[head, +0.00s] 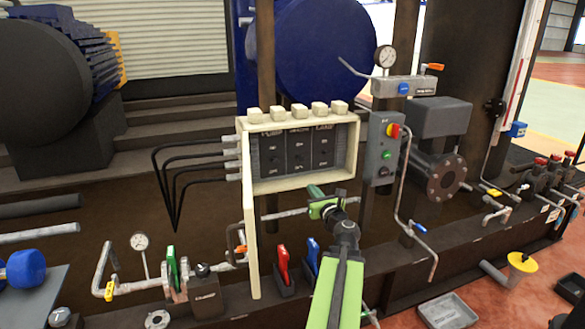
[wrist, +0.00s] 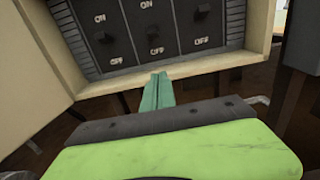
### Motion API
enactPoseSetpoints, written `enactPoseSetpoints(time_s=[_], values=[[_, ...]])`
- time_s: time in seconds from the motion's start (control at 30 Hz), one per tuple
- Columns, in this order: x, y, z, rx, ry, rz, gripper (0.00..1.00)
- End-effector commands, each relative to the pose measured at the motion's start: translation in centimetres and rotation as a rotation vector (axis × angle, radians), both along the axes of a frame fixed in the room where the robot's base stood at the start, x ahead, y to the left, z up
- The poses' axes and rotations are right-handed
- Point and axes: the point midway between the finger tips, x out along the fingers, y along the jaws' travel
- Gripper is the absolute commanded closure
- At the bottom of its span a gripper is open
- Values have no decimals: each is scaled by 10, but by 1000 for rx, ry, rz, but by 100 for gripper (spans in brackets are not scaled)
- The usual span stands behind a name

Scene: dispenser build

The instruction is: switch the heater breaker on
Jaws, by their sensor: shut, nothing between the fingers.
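A cream breaker box (head: 305,184) with three breakers on a dark panel stands in the middle of the head view. Its labels are small; the middle one seems to read heater. The heater breaker (head: 299,150) is the middle one. In the wrist view the heater breaker's dark toggle (wrist: 155,38) sits close above its OFF mark, seemingly down. My gripper (head: 318,192) is in front of the box's lower edge. In the wrist view its green fingertips (wrist: 159,76) are together and empty, just below the middle breaker, apart from the toggle.
The box's cream door (head: 251,240) hangs open at the left. Red (head: 283,265) and blue (head: 312,255) levers stand below. Black cables (head: 185,160) enter from the left.

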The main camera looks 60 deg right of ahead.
Motion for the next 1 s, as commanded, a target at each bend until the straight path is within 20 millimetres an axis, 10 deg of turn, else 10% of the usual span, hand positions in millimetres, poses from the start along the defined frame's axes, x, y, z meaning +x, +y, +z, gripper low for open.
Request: enactPoseSetpoints(time_s=[0.47,0.9,1.0], values=[[14,-9,0,0,0,4,100],[83,-64,1,0,0,1,100],[74,-55,30,0,0,-2,100]])
